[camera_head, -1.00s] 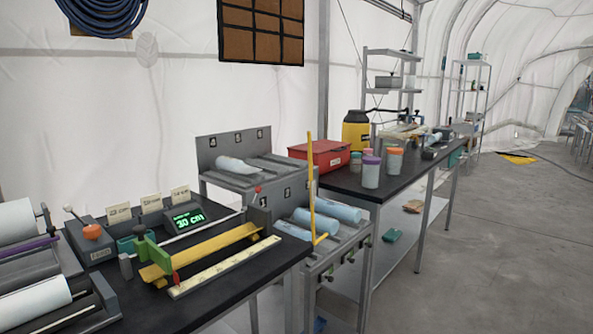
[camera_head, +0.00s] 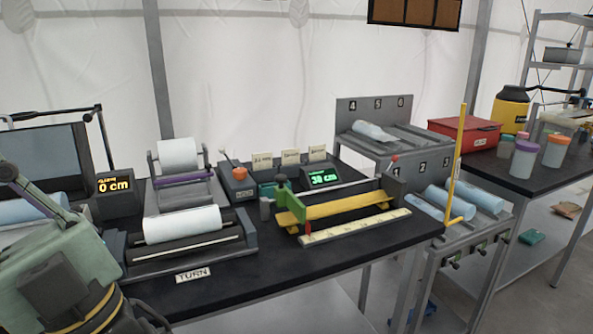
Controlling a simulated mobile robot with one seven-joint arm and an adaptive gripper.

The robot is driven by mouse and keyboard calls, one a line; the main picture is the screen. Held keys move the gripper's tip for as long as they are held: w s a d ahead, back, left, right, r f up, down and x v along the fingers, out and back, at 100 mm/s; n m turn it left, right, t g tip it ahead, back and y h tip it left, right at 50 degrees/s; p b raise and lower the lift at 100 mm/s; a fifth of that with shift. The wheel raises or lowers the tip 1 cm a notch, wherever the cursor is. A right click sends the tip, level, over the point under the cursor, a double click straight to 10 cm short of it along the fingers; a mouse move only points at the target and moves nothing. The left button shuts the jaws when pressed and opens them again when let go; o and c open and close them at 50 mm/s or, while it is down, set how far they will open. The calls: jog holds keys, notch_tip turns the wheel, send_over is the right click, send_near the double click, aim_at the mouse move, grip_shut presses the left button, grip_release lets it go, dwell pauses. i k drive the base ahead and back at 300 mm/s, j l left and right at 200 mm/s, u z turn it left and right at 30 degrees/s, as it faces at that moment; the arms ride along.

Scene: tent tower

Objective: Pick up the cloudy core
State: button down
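Several pale ice cores lie on a grey stepped rack (camera_head: 345,108) right of the dark worktable. One whitish, milky-looking core (camera_head: 373,130) lies alone on the upper step near label 4. Bluer cores lie on the lower step: one at the left (camera_head: 424,208), one in the middle (camera_head: 450,202) and one at the right (camera_head: 482,198). The upper core looks paler than these, but I cannot tell for certain which one is cloudy. My gripper does not show.
A yellow upright rod (camera_head: 457,150) stands at the rack's front. A red box (camera_head: 465,135) sits behind.

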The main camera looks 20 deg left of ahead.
aim_at(169, 226)
jog(key=j+u, duration=0.4)
jog(key=i+j+u, duration=0.1)
jog(key=u, duration=0.35)
jog(key=j, duration=0.1)
